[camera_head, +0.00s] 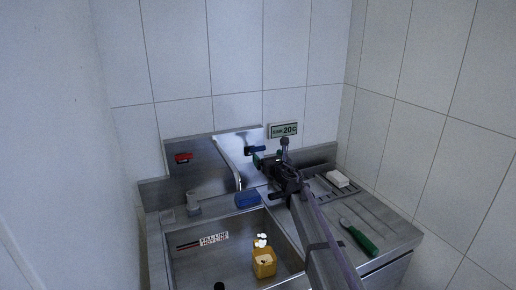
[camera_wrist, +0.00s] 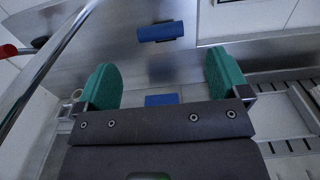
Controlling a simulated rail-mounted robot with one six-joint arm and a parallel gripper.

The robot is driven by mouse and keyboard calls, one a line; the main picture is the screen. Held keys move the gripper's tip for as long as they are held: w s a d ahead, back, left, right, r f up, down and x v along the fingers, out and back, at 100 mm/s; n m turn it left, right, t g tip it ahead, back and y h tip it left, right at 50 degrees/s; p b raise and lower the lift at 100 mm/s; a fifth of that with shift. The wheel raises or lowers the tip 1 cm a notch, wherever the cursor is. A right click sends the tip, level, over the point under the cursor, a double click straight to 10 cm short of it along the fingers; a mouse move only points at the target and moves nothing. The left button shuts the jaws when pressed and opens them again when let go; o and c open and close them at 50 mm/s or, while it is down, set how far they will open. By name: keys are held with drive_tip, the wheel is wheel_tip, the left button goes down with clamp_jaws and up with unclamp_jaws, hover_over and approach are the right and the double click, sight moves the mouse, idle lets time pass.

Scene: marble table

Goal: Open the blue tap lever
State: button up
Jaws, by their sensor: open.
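The blue tap lever (camera_head: 255,149) is on the steel backsplash, right of the spout, in the head view. It also shows in the wrist view (camera_wrist: 161,32) as a short blue horizontal bar ahead of my gripper. My gripper (camera_head: 262,161) is just below and right of the lever in the head view. In the wrist view the green fingertips of my gripper (camera_wrist: 168,76) are wide apart with nothing between them. The lever lies beyond the tips, roughly centred between them, and seems apart from them. The red lever (camera_head: 183,157) is on the left of the backsplash.
The metal spout (camera_head: 228,155) runs down over the sink left of my gripper. A blue block (camera_head: 247,199) is on the sink's back rim. A yellow container (camera_head: 264,263) stands in the sink. A white block (camera_head: 338,179) and a green-handled tool (camera_head: 360,239) lie on the right drainboard.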

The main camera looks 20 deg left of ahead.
sight(259, 148)
drive_tip(key=x, duration=1)
drive_tip(key=shift+s, duration=0.1)
drive_tip(key=shift+c, duration=0.2)
drive_tip(key=c, duration=1.2)
drive_tip(key=shift+d+f, duration=0.1)
drive_tip(key=shift+c, duration=0.2)
